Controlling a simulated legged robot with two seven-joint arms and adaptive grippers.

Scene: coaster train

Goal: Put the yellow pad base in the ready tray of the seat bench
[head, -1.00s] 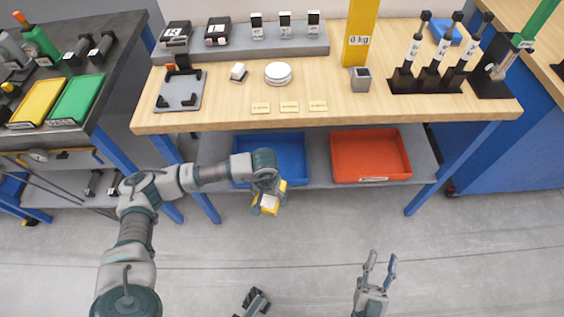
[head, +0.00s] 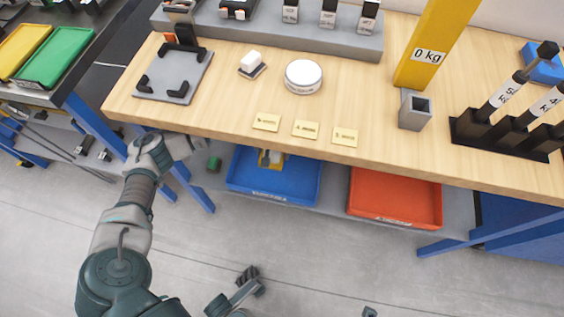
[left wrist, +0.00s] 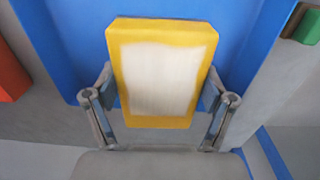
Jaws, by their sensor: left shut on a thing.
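The yellow pad base (left wrist: 158,122) has a pale, whitish face and fills the middle of the left wrist view. My left gripper (left wrist: 158,104) is shut on it, with one finger at each side. In the head view the pad base (head: 265,161) shows just below the bench's front edge, over the blue tray (head: 270,189) on the lower shelf. The bench top hides most of the left gripper there. I cannot tell whether the pad base touches the tray floor. Only a small tip of what seems my right gripper (head: 370,312) shows at the bottom edge.
A red tray (head: 395,208) stands right of the blue one on the shelf. A small green block (head: 214,163) lies left of the blue tray. The bench top (head: 215,115) overhangs both trays, and a blue leg (head: 196,191) stands at left.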

